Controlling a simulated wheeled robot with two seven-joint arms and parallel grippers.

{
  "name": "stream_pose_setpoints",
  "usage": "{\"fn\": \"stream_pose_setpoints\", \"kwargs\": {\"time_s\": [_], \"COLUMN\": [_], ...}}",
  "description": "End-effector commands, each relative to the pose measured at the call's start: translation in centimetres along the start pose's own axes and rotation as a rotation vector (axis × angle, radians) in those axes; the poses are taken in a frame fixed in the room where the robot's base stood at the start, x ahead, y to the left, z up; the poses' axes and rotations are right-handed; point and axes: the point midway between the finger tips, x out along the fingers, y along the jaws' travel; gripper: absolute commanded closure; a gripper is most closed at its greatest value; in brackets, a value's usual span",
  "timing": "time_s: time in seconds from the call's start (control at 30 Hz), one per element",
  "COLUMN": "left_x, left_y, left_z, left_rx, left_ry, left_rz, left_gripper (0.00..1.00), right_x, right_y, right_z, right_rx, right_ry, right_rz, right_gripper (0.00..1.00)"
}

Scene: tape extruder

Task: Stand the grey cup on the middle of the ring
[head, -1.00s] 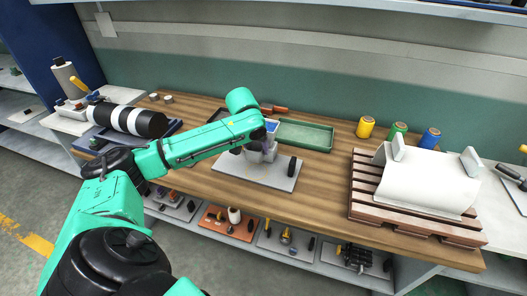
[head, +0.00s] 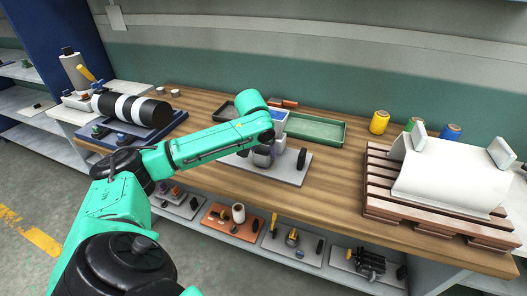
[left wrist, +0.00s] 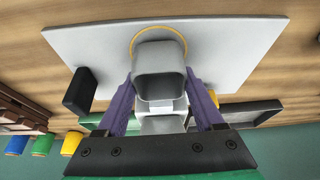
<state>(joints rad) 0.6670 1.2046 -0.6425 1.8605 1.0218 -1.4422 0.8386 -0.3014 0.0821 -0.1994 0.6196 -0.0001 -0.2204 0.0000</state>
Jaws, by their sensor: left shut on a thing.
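My left gripper (left wrist: 160,110) has two purple fingers shut on the grey cup (left wrist: 158,68). In the left wrist view the cup is over the yellow ring (left wrist: 159,29) on the pale plate (left wrist: 90,45). The cup hides much of the ring; only an arc shows beyond it. I cannot tell whether the cup touches the plate. In the head view the left gripper (head: 264,152) is low over the plate (head: 288,177), and the arm partly hides the cup. My right gripper is not in view.
A black block (head: 301,158) stands on the plate, beside the cup. A green tray (head: 318,131) lies behind. A slatted brown pallet (head: 390,211) with a white curved piece (head: 445,180) is at right. Yellow (head: 380,122), green and blue spools stand at the back.

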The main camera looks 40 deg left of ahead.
Motion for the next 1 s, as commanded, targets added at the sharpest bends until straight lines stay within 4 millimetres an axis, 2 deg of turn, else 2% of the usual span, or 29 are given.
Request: {"fn": "stream_pose_setpoints", "kwargs": {"time_s": [0.47, 0.5, 0.57, 0.83, 0.93, 1.0], "left_x": [0.9, 0.9, 0.9, 0.6, -0.7, -2.4], "left_y": [0.0, 0.0, 0.0, 0.0, 0.0, 0.0], "left_z": [0.4, 0.4, 0.4, 0.3, 0.3, 0.3], "left_rx": [0.0, 0.0, 0.0, 0.0, 0.0, 0.0], "left_ry": [0.0, 0.0, 0.0, 0.001, 0.002, 0.003], "left_rz": [0.0, 0.0, 0.0, 0.0, 0.001, -0.001], "left_gripper": [0.85, 0.19, 0.0, 0.0, 0.0, 0.0], "right_x": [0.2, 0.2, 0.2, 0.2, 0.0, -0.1], "right_y": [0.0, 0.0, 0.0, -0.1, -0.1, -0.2], "right_z": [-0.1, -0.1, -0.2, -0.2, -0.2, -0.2], "right_rx": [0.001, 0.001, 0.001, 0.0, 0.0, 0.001], "right_ry": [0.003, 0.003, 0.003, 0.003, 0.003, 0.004], "right_rz": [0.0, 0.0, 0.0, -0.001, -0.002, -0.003], "right_gripper": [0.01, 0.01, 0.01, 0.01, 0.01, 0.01]}}
